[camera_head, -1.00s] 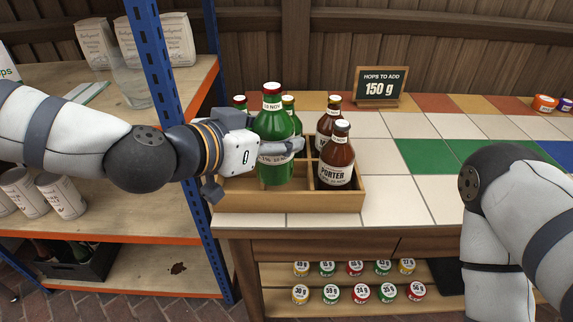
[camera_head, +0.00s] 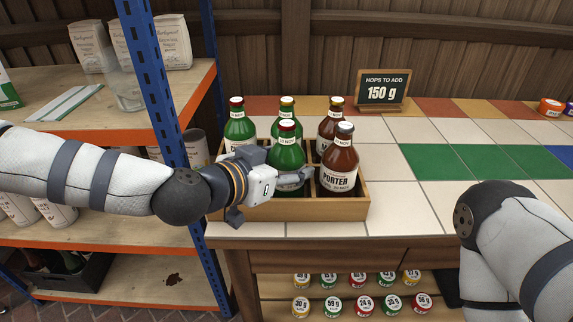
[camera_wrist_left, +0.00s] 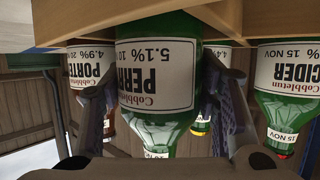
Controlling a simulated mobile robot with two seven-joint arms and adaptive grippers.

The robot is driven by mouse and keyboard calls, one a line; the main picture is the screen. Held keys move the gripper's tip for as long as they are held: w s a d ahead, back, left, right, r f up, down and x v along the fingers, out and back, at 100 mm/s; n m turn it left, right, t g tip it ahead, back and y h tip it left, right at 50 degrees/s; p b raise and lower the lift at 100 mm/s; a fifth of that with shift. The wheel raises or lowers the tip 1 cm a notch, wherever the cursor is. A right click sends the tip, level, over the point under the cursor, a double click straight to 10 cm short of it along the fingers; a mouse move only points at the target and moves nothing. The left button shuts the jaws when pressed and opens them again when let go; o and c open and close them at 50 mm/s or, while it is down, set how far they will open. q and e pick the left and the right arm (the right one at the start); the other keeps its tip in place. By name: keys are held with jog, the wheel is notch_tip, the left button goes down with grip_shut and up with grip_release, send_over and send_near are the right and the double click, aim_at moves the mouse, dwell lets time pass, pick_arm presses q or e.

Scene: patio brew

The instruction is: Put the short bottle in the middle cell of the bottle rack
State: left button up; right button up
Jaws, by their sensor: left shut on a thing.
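The green bottle (camera_head: 289,157) is in my left gripper (camera_head: 292,181), which is shut around its body. It stands upright, with its lower part inside the wooden bottle rack (camera_head: 290,208), in the front row's middle cell. Its cap is about level with that of the brown Porter bottle (camera_head: 339,160) to its right. In the left wrist view the held bottle's label (camera_wrist_left: 155,75) reads Perry, upside down, and its base is hidden behind the rack wall (camera_wrist_left: 222,17). I cannot tell whether it touches the rack floor. My right gripper is out of view.
Two green bottles (camera_head: 239,128) (camera_head: 287,112) and a brown one (camera_head: 330,124) stand in the back row. A blue shelf post (camera_head: 150,80) is close behind my left arm. The tiled counter (camera_head: 400,200) right of the rack is clear; a hops sign (camera_head: 382,91) stands behind.

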pick_arm(q)
jog(key=shift+f, duration=0.15)
jog(key=o, duration=1.7)
